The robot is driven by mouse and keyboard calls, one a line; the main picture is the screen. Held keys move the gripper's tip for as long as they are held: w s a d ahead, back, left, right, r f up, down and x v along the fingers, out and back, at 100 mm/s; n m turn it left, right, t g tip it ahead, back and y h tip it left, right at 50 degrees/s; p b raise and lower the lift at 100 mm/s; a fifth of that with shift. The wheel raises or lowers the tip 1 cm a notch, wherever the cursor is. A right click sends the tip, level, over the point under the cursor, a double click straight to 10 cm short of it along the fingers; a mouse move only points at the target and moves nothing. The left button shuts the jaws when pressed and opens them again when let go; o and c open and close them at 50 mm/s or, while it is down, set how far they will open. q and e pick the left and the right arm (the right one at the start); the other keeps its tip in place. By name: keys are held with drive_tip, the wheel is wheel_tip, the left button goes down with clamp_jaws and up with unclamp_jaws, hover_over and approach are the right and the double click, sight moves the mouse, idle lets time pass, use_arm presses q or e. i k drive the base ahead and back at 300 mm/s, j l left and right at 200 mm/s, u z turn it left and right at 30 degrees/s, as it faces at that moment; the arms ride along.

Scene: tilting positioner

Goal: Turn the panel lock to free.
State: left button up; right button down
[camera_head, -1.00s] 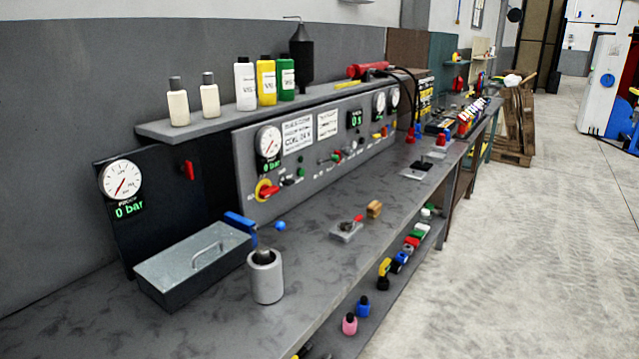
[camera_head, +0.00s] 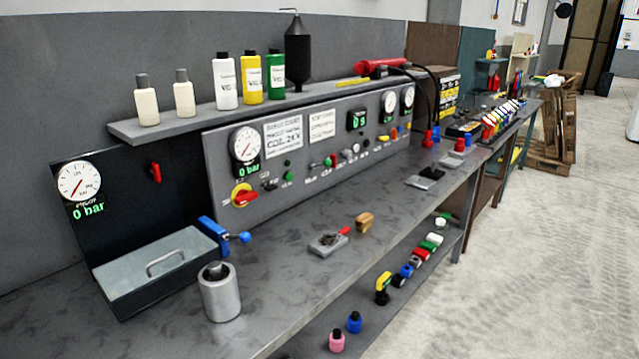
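No part is clearly marked as the panel lock. The grey control panel (camera_head: 330,150) stands at the back of the bench and carries a red rotary handle on a yellow disc (camera_head: 243,196) at its lower left. The red handle lies roughly sideways, tilted slightly. A small red lever (camera_head: 155,172) sits upright on the black panel (camera_head: 120,205) further left, beside a round gauge (camera_head: 78,181) reading 0 bar. Any lettering by these two is too small to read. Neither of my grippers is in view.
On the bench (camera_head: 290,285) stand a grey lidded box (camera_head: 155,275), a metal cylinder (camera_head: 220,295), a blue-handled part (camera_head: 213,232) and a small block with a red lever (camera_head: 328,243). A shelf (camera_head: 180,128) with bottles overhangs the panel.

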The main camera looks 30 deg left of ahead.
sight(266, 186)
drive_tip(key=i+l+z, duration=0.1)
drive_tip(key=i+z, duration=0.2)
drive_tip(key=i, duration=0.8)
drive_tip(key=i+u, duration=0.3)
drive_tip(key=i+l+u, duration=0.25)
drive_tip(key=i, duration=0.2)
drive_tip(key=i+l+u, duration=0.1)
drive_tip(key=u, duration=0.3)
drive_tip(key=i+l+u, duration=0.2)
drive_tip(key=u, duration=0.15)
drive_tip(key=i+l+u, duration=0.25)
drive_tip(key=u, duration=0.15)
drive_tip(key=i+l+u, duration=0.15)
drive_tip(key=u, duration=0.25)
drive_tip(key=i+l+u, duration=0.1)
drive_tip(key=u, duration=0.25)
drive_tip(key=l+u, duration=0.35)
drive_tip(key=i+l+u, duration=0.1)
drive_tip(key=l+u, duration=0.25)
drive_tip(key=i+l+u, duration=0.2)
drive_tip(key=k+l, duration=0.1)
